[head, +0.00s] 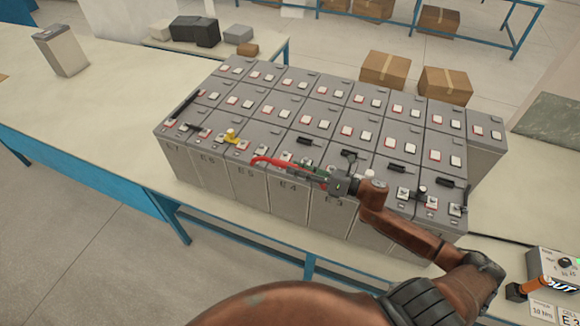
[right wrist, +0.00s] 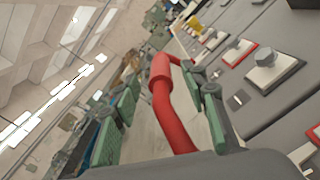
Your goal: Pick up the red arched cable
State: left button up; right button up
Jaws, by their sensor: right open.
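The red arched cable (head: 272,161) lies over the front row of grey battery cells, near the cells marked E 5 and E 4. My right gripper (head: 318,174) is at the cable's right end, low over the cell tops. In the right wrist view the red cable (right wrist: 171,110) runs between the two green-padded fingers of the right gripper (right wrist: 163,88). The jaws are open, with a gap on the left side of the cable. Whether the right finger touches the cable I cannot tell. My left gripper is not in view.
The battery block (head: 290,200) stands on a pale bench (head: 105,110). Black links and a yellow piece (head: 231,137) sit on the cell tops near the cable. A meter box (head: 553,265) stands at the lower right. The bench left of the block is mostly clear.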

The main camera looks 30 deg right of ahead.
jog(key=shift+w+a+f, duration=0.1)
jog(key=shift+w+a, duration=0.15)
jog(key=shift+w, duration=0.05)
grip_shut()
dwell(0.4)
dwell(0.4)
